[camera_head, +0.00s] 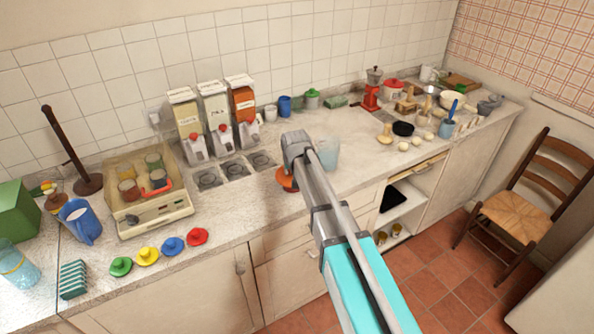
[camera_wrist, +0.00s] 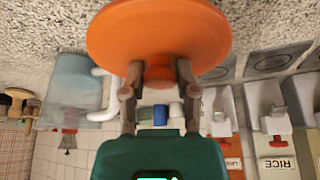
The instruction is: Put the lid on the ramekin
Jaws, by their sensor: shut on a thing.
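My gripper (camera_wrist: 160,76) is shut on the knob of an orange lid (camera_wrist: 150,30), seen in the wrist view with the wide disc beyond the fingertips. In the head view, part of the orange lid (camera_head: 287,181) shows low over the counter, below the end of my arm. I cannot tell whether it touches anything; what lies under it is hidden. No ramekin can be clearly picked out. Small coloured cups (camera_head: 128,189) sit in a cream tray-like unit (camera_head: 152,217) at the left.
A translucent bluish jug (camera_head: 330,150) stands just right of the lid. Three dispensers (camera_head: 218,115) stand behind, above dark round wells (camera_head: 234,169). Green (camera_head: 121,267), yellow, blue and red knobbed lids lie along the front left. The counter between the red lid and the orange one is clear.

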